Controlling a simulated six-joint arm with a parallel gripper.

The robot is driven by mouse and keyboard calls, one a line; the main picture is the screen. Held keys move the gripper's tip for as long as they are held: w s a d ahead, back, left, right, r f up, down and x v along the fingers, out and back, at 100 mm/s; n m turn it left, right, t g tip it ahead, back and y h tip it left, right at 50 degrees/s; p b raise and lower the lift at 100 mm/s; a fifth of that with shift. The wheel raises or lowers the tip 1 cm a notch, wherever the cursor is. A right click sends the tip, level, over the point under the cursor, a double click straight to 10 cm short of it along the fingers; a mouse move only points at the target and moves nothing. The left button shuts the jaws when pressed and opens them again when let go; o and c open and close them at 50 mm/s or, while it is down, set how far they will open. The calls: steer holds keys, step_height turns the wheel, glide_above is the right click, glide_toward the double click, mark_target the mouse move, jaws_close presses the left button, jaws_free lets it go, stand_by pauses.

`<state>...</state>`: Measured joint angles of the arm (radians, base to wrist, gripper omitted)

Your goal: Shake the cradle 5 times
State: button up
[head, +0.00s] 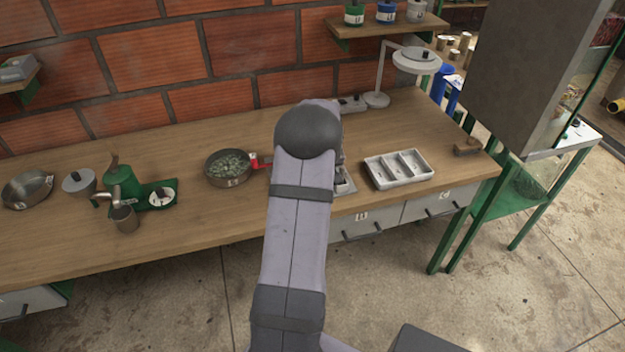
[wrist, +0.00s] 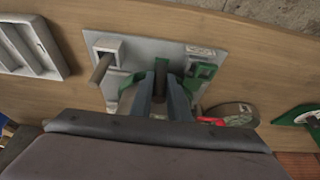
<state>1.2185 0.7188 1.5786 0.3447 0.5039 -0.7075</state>
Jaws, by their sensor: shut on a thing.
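The cradle is a green part (wrist: 196,84) on a pale grey base plate (wrist: 135,55) in the wrist view. Green curved pieces show on both sides of my fingers. My gripper (wrist: 160,92) is over the middle of the plate, its two blue-grey fingers closed on a dark upright handle (wrist: 159,82) between them. My fingers and wrist hide much of the cradle. In the head view my arm covers the cradle, and only a corner of the base plate (head: 346,187) shows at its right.
A white three-compartment tray (head: 399,169) stands to the right. A pan of green beans (head: 229,168) with a red handle is close on the left. A green grinder (head: 122,183) and a metal cup (head: 125,218) are farther left.

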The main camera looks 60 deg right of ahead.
steer(key=shift+s+d+b, duration=0.35)
steer(key=shift+s+d, duration=0.65)
steer(key=shift+d, duration=0.05)
steer(key=shift+w+a, duration=1.05)
steer(key=shift+s+d+b, duration=0.4)
steer(key=shift+s+d, duration=0.65)
steer(key=shift+w+a, duration=0.1)
steer(key=shift+w, duration=0.05)
steer(key=shift+w+a, duration=0.4)
steer(key=o, duration=0.7)
